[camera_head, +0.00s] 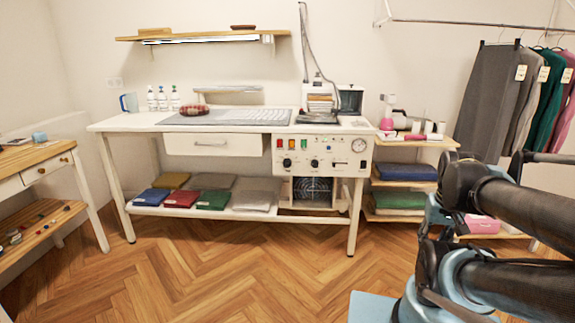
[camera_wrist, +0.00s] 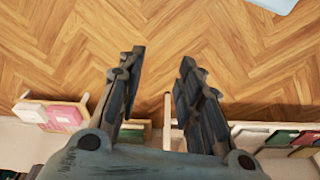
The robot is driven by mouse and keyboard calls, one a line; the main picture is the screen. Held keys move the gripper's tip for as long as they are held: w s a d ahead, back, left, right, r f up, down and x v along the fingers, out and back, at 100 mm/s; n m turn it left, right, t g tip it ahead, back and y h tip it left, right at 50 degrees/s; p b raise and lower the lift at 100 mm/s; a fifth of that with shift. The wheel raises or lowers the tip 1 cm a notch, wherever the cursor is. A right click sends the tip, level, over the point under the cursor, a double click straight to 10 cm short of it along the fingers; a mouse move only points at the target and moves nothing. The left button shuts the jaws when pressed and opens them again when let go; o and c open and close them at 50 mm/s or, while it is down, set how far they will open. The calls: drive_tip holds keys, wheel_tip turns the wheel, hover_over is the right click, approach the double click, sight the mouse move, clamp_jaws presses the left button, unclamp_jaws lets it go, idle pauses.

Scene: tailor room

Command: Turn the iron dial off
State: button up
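The ironing station's control panel (camera_head: 322,155) is on the right front of the white table. It carries dark round dials: one at its left (camera_head: 287,162), one in the middle (camera_head: 314,163), and a smaller one to the right. Coloured buttons and a round gauge (camera_head: 359,145) are also on it. Which dial is the iron's, and its setting, I cannot tell. The iron (camera_head: 321,104) stands on top of the station. My gripper (camera_wrist: 160,55) is open and empty in the wrist view, above the floor and far from the panel. My arm is at the right in the head view.
The white table (camera_head: 140,123) has a drawer (camera_head: 212,144) and a lower shelf of folded cloth. A wooden desk (camera_head: 35,155) is at left. The floor in front is clear.

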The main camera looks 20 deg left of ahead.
drive_tip(key=shift+w+d, duration=0.25)
drive_tip(key=shift+w, duration=0.25)
